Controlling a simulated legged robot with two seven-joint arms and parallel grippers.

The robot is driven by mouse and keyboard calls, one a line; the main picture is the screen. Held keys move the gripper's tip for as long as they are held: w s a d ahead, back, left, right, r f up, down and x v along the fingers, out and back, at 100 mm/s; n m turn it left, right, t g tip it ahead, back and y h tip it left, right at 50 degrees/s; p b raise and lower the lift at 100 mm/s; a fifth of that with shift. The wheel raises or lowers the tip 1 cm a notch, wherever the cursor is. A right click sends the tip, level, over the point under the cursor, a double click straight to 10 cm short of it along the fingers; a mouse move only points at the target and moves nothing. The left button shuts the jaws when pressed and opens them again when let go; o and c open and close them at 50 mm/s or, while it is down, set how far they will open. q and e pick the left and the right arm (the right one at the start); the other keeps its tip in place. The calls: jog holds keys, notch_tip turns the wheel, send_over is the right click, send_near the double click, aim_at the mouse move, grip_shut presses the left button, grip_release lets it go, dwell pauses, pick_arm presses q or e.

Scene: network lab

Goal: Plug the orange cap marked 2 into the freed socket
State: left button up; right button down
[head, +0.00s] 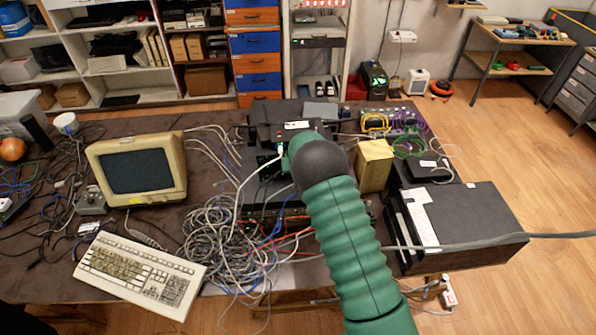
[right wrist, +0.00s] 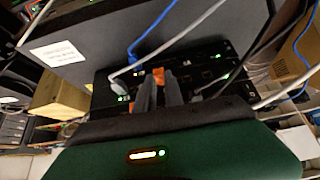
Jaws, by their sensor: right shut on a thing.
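My right gripper (right wrist: 160,86) is shut on a small orange cap (right wrist: 158,74), which shows between its two grey fingertips in the right wrist view. The number on the cap cannot be read. The fingertips are at the port face of a black network switch (right wrist: 205,72); I cannot tell whether the cap touches or enters a socket, as the fingers hide that spot. In the head view my green right arm (head: 345,230) reaches to the black equipment, and its wrist hides the cap and most of the gripper. My left gripper is not in view.
A blue cable (right wrist: 133,54) and grey cables with plugs run close beside the fingers. Loose grey cables (head: 225,235) lie tangled on the table. An old monitor (head: 137,168), a keyboard (head: 140,272), a yellowish box (head: 374,165) and a black case (head: 465,228) stand around.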

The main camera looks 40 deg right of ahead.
jog(key=shift+w+d, duration=0.2)
jog(key=shift+w, duration=0.05)
dwell(0.7)
jog(key=c, duration=1.4)
grip_release()
jog(key=shift+o, duration=0.2)
jog(key=b+v, duration=0.2)
jog(key=v, duration=1.5)
jog(key=shift+b, duration=0.4)
jog(key=shift+w+f, duration=0.15)
